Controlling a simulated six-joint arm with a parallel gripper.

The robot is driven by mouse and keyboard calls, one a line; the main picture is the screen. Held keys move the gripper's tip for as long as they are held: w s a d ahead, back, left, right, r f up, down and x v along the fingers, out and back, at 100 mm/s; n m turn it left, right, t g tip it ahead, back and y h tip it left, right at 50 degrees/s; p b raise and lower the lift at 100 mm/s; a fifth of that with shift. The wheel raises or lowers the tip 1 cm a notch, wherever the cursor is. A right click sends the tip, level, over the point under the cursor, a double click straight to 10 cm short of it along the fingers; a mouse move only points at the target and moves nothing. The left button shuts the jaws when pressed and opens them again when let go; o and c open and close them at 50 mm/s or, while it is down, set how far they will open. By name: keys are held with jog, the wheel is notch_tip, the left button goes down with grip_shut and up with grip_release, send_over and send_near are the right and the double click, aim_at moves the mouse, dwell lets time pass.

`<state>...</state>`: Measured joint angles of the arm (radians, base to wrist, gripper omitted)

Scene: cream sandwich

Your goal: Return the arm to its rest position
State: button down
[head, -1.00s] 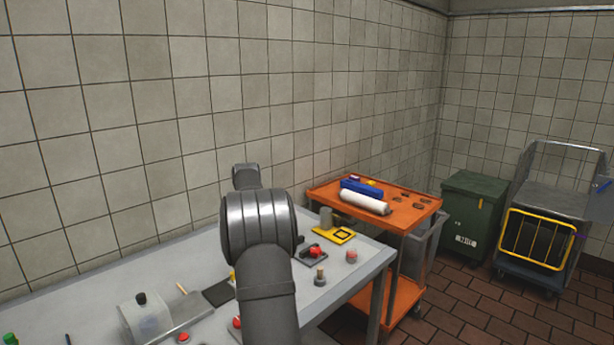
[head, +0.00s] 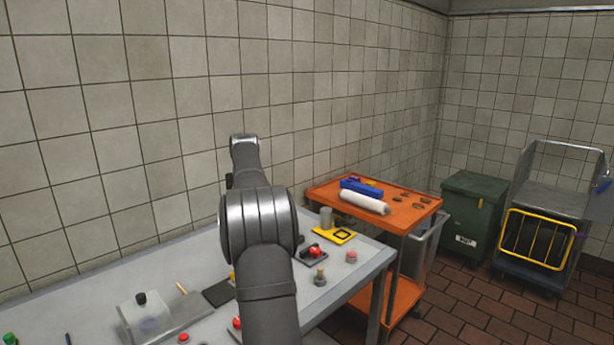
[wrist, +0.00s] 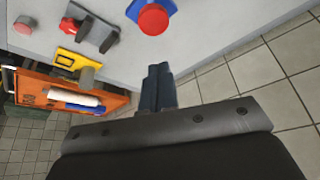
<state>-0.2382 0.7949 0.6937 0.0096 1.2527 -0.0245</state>
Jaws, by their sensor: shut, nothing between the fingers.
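My gripper (wrist: 160,72) shows in the wrist view with its two dark fingers together and nothing between them. It hangs above the table's edge, with the tiled surface beyond it on the right. In the head view my grey arm rises over the table (head: 378,262), and the gripper itself cannot be made out there. Nothing is seen touching the fingers.
On the table are a clear box (head: 145,316), a black-and-yellow square (head: 334,235), red-topped items (head: 315,252) and a small peg (head: 320,277). An orange cart (head: 408,219) with a white roll stands right. A green bin (head: 470,215) and wheeled trolley (head: 548,220) stand farther right.

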dwell(0.5)
jog(key=shift+f, duration=3.3)
jog(key=c, duration=2.2)
grip_release()
